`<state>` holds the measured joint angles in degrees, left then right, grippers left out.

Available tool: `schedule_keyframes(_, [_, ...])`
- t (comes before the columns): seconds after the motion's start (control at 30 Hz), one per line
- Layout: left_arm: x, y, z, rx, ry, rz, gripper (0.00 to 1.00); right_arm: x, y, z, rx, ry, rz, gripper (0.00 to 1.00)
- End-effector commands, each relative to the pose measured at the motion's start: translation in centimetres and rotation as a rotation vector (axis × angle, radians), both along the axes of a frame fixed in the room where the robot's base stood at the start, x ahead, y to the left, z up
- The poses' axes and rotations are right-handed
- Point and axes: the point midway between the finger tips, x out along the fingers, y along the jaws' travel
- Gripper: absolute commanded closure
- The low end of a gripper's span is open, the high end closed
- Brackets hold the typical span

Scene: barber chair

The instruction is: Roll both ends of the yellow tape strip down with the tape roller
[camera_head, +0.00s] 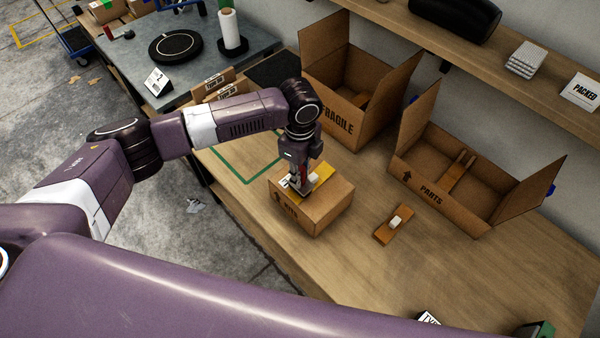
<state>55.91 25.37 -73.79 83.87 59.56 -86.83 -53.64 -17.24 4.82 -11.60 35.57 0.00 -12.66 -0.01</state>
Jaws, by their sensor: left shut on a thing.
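A closed cardboard box (325,211) stands on the workbench. A yellow tape strip (322,173) lies across its top, partly covered by my gripper. My left gripper (302,184) points down over the box top, at the strip. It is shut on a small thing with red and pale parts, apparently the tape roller. The gripper hides most of it, and I cannot tell whether it touches the tape. The strip's near end is hidden. My right gripper is not in view.
The open FRAGILE box (338,122) and open PARTS box (431,193) stand behind and right on the wooden bench (450,265). A wooden block with a white piece (391,226) lies right of the closed box. A shelf (480,48) overhangs the back. The front right bench is mostly clear.

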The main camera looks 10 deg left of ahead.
Motion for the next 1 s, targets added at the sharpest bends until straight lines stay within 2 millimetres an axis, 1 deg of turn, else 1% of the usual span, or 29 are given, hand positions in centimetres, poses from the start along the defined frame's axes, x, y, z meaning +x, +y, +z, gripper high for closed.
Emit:
schedule_keyframes(0.5, [0.0,0.0,-0.5,-0.001,0.0,0.0,1.0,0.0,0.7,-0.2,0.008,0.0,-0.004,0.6])
schedule_keyframes(1.0, [0.0,0.0,-1.0,-0.001,0.0,0.0,1.0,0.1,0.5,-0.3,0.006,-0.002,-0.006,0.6])
